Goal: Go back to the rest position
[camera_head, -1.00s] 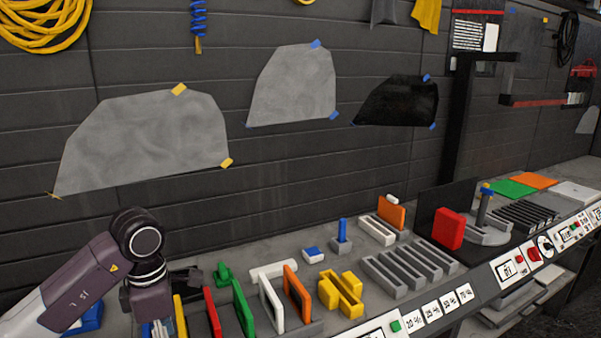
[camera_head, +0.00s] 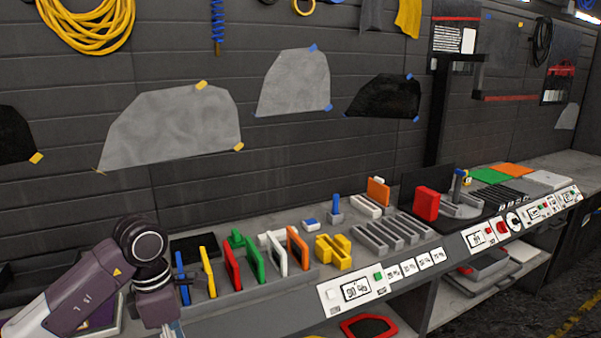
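My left arm comes in from the lower left, bent in front of the workbench. Its gripper (camera_head: 172,332) is mostly cut off by the bottom edge, so its opening cannot be told. It is below and left of the row of coloured squeegees, including a blue one (camera_head: 181,278), a yellow one (camera_head: 207,271), a red one (camera_head: 232,267) and a green one (camera_head: 254,263). I see nothing held by it. My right arm and gripper are out of view.
The workbench (camera_head: 300,228) runs along the grey wall, with control panels (camera_head: 357,289) on its front. Grey film pieces (camera_head: 175,125) and a black one (camera_head: 383,97) are taped to the wall. A red-framed item (camera_head: 368,327) lies below the bench. Dark floor (camera_head: 545,290) is clear at the lower right.

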